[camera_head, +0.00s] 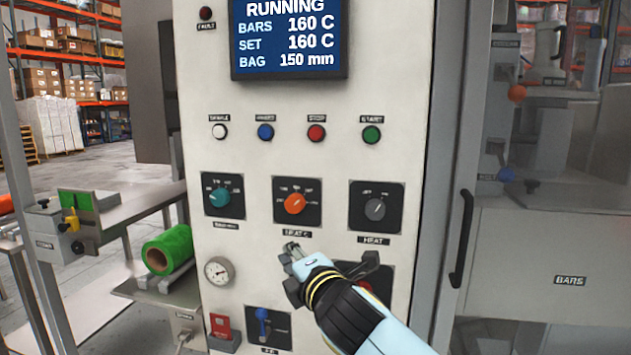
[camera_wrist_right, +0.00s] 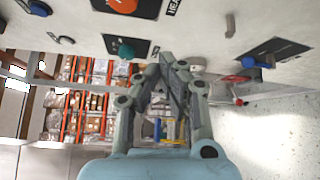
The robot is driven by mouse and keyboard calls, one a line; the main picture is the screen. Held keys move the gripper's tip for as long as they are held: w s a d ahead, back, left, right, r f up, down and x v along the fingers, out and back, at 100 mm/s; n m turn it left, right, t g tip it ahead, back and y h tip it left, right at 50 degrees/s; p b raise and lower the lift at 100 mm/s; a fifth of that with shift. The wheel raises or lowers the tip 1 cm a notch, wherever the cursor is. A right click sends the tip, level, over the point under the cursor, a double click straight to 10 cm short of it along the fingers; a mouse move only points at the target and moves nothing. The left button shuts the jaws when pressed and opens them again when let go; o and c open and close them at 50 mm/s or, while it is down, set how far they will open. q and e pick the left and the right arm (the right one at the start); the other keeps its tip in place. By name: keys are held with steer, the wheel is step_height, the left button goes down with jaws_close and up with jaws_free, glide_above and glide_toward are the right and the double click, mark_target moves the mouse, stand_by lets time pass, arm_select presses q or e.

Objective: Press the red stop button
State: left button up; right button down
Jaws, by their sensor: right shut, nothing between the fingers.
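The red stop button (camera_head: 317,133) is a round red cap in the row of buttons on the white control panel (camera_head: 270,170), under a label reading STOP. A white, a blue (camera_head: 265,132) and a green button (camera_head: 371,134) share its row. My right gripper (camera_head: 292,250) is shut and empty, in front of the panel below the orange knob (camera_head: 295,203), well below the red button. In the right wrist view its closed fingers (camera_wrist_right: 170,62) show with nothing between them. The red button is not clearly seen there. My left gripper is not in view.
The display (camera_head: 289,40) reads RUNNING. A teal knob (camera_head: 222,197) and a grey knob (camera_head: 375,209) flank the orange one. A gauge (camera_head: 217,270) and a blue lever (camera_head: 262,322) sit lower. A black door handle (camera_head: 461,238) stands out at the right.

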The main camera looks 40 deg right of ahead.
mark_target(308, 140)
arm_select(q)
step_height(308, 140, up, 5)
steer(key=p, duration=0.3)
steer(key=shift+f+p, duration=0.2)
steer(key=shift+p, duration=0.1)
arm_select(e)
step_height(308, 140, up, 20)
steer(key=n+t+h, duration=0.1)
steer(key=n+t, duration=0.1)
steer(key=t, duration=0.1)
steer(key=shift+s+f+n, duration=0.25)
steer(key=shift+s+n, duration=0.05)
steer(key=shift+s, duration=0.1)
steer(key=shift+w+d, duration=0.1)
steer(key=shift+d, duration=0.05)
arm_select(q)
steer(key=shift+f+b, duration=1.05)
arm_select(e)
steer(key=shift+w+d, duration=1.4)
steer(key=shift+d, duration=0.25)
steer(key=shift+w+d, duration=1.4)
steer(key=shift+d, duration=0.2)
steer(key=shift+d, duration=0.1)
steer(key=shift+w+d, duration=0.25)
